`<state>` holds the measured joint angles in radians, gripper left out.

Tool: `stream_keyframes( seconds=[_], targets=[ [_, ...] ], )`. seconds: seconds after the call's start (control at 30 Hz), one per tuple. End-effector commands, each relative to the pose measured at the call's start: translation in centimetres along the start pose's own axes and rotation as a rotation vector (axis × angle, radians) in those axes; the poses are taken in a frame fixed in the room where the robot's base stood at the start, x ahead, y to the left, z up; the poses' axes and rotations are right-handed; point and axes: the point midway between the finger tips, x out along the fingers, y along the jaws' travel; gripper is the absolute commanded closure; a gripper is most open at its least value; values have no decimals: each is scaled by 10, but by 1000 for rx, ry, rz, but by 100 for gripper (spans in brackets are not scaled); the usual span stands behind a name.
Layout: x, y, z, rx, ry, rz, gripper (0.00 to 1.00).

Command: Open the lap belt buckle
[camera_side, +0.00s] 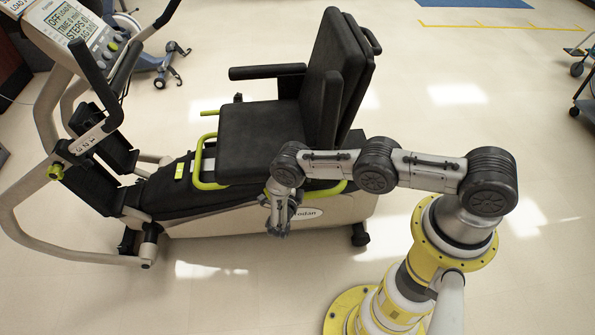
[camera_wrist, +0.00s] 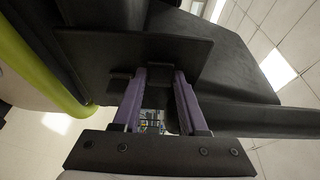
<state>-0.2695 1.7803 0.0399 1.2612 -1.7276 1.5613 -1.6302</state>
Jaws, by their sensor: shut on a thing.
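The stepper's black seat (camera_side: 262,130) stands in the middle of the side view. My gripper (camera_side: 278,230) points down beside the seat's near side, in front of the pale base. In the wrist view its two purple fingers (camera_wrist: 160,75) reach toward a dark flat panel (camera_wrist: 215,55). They are shut on a small dark part (camera_wrist: 158,70) at their tips, black on black and hard to make out. I cannot tell a lap belt or its buckle apart from the other dark parts in either view.
A yellow-green rail (camera_side: 207,184) runs close by the seat's edge; it shows at the left in the wrist view (camera_wrist: 38,65). The console (camera_side: 75,28) and handles stand at the left. The floor in front of the stepper is clear.

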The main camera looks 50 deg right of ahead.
Motion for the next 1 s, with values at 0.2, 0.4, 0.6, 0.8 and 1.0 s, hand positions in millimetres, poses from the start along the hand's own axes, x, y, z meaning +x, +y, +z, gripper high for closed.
stream_keyframes(
  seconds=[0.2, 0.4, 0.6, 0.8, 1.0],
  targets=[
    [-2, 0, -7, -6, -116, 1, 100],
    [-4, 0, -16, -6, -276, 2, 100],
    [-4, 0, -24, -3, -429, 2, 100],
    [-3, 0, -29, -1, -541, 2, 100],
    [-3, 0, -32, -1, -615, 2, 100]
  ],
)
